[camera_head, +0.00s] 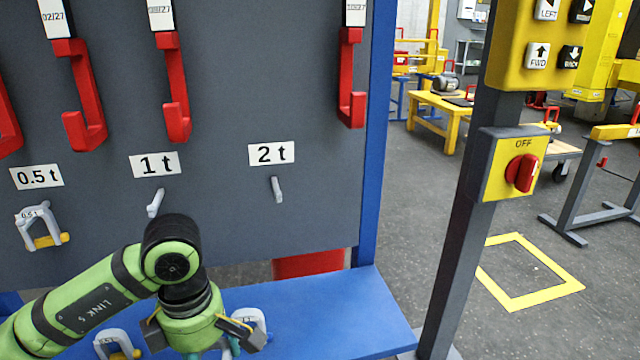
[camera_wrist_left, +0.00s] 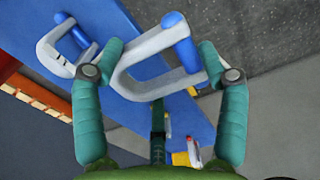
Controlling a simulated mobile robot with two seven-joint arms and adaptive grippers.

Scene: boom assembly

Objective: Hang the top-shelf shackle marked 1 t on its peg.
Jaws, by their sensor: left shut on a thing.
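The 1 t peg (camera_head: 155,203) sticks out of the grey board below its "1 t" label (camera_head: 155,164) and is bare. My left gripper (camera_wrist_left: 158,55) is shut on a grey shackle with a blue pin (camera_wrist_left: 150,46). Its fingers lie on either side of the shackle, low over the blue shelf (camera_head: 345,310); I cannot tell whether the shackle touches the shelf. No marking on it is readable. In the head view my wrist hides most of the grip. My right gripper is not in view.
A shackle with a yellow pin (camera_head: 40,226) hangs under the "0.5 t" label. The 2 t peg (camera_head: 277,189) is bare. Another yellow-pin shackle (camera_head: 117,344) and a grey shackle (camera_head: 252,321) are beside my wrist. Red hooks (camera_head: 174,90) hang above. A dark post (camera_head: 462,230) stands right.

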